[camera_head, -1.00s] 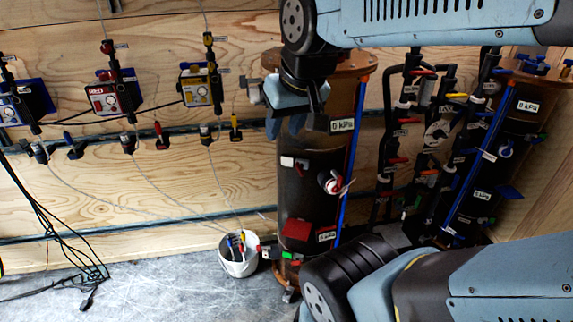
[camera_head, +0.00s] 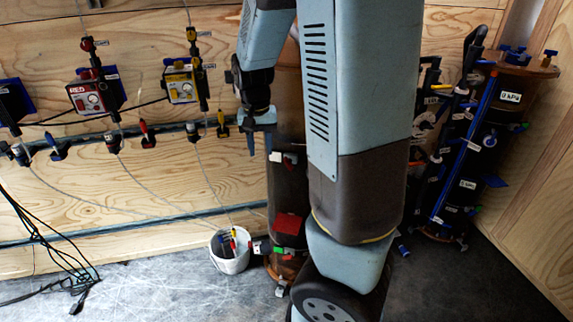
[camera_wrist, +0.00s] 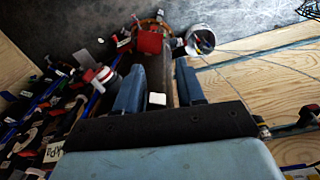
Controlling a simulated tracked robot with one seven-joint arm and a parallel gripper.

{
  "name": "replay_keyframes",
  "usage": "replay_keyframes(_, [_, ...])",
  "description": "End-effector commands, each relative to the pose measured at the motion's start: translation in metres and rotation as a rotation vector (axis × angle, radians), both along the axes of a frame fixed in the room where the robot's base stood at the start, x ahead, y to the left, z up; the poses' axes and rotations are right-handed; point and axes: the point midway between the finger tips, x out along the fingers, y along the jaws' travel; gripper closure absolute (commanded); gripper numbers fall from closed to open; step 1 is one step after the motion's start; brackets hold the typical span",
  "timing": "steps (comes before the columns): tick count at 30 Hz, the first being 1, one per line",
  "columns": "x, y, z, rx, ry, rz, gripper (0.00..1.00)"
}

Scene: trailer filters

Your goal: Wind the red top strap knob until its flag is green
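A dark cylindrical filter (camera_head: 286,185) stands against the wall, partly hidden behind my arm. Near its top is a small white piece (camera_head: 276,157) with a red bit beside it, seemingly the top strap's knob and red flag; I cannot tell which part is the knob. My gripper (camera_head: 260,148) points down just above and left of them. In the wrist view its fingers (camera_wrist: 158,85) are apart, with a small white piece (camera_wrist: 157,99) showing between them. Contact cannot be told. Lower on the filter are a red block (camera_head: 288,223) and a green flag (camera_head: 279,250).
A white bucket (camera_head: 229,254) with coloured items stands at the filter's foot. Wall pumps (camera_head: 95,93) with thin hoses are at left. Another filter (camera_head: 505,120) and pipework stand at right. A red-and-white knob (camera_wrist: 103,77) shows left of my fingers.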

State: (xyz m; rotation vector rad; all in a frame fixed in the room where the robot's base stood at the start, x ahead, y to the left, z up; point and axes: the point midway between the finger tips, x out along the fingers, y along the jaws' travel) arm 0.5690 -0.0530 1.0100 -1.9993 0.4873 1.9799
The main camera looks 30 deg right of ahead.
Motion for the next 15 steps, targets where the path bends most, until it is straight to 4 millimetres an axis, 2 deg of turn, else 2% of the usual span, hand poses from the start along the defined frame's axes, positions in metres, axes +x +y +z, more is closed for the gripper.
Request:
replay_keyframes(1, [0.006,-0.002,-0.010,-0.029,0.020,-0.016,0.62])
replay_keyframes(6, [0.024,-0.013,-0.035,-0.134,0.060,-0.083,0.62])
replay_keyframes(15, [0.055,-0.033,-0.057,-0.365,0.067,-0.178,0.62])
